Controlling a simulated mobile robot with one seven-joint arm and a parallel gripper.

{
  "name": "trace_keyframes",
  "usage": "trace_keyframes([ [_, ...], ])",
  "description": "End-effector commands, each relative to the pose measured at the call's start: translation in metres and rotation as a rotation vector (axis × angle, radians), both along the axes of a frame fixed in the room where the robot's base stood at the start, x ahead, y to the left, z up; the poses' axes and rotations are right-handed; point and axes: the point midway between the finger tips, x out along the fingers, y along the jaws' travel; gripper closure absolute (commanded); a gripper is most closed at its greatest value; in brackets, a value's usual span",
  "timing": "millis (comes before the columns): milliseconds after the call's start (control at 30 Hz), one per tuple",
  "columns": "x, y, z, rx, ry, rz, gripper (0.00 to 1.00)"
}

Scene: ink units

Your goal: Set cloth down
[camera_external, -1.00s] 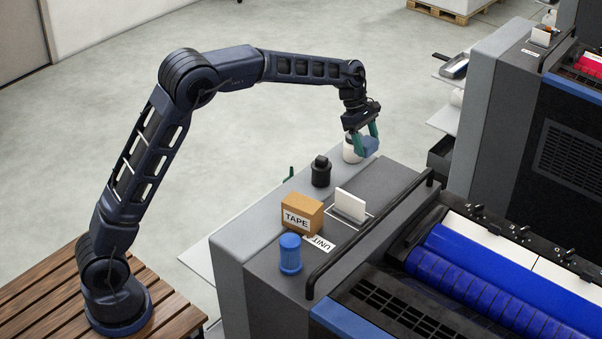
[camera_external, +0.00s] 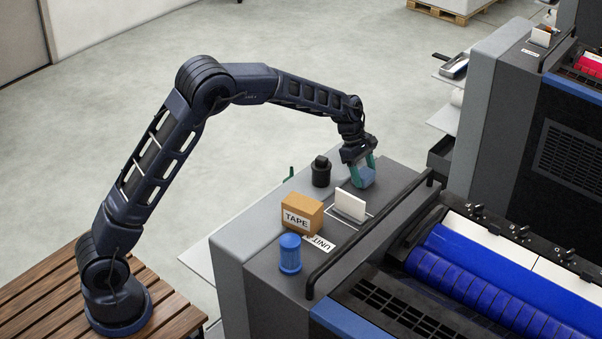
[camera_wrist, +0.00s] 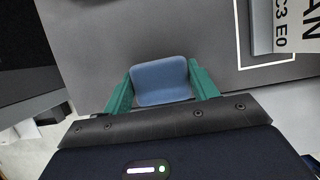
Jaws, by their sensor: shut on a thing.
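The cloth (camera_external: 364,178) is a folded blue-grey pad. My gripper (camera_external: 363,172) with its green fingers is shut on it, low over the grey top of the machine unit (camera_external: 392,178), beyond the white card. In the wrist view the cloth (camera_wrist: 161,81) sits between the two green fingers of my gripper (camera_wrist: 161,88), with the dark grey top behind it. I cannot tell whether the cloth touches the surface.
A white card (camera_external: 350,205) stands in a white-outlined area near the cloth. A black bottle (camera_external: 321,172), a cardboard TAPE box (camera_external: 301,215) and a blue cylinder (camera_external: 290,254) stand on the same top. A black rail (camera_external: 368,236) runs along its right side.

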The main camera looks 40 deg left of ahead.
Motion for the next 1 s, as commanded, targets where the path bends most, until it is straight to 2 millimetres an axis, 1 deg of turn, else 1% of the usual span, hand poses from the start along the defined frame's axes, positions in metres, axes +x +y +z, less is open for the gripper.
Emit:
trace_keyframes([
  [267,0.000,0.000,-0.002,0.000,0.000,0.000,0.63],
  [300,0.000,0.000,-0.002,0.000,0.000,0.000,0.36],
  [367,0.000,0.000,-0.002,0.000,0.000,0.000,0.24],
  [400,0.000,0.000,-0.002,0.000,0.000,0.000,0.20],
  [667,0.000,0.000,-0.002,0.000,0.000,0.000,0.20],
  [767,0.000,0.001,0.002,0.000,-0.001,0.001,0.20],
  [867,0.000,0.005,0.012,-0.001,-0.001,0.001,0.20],
  [1000,0.001,0.014,0.035,-0.002,-0.002,0.002,0.20],
])
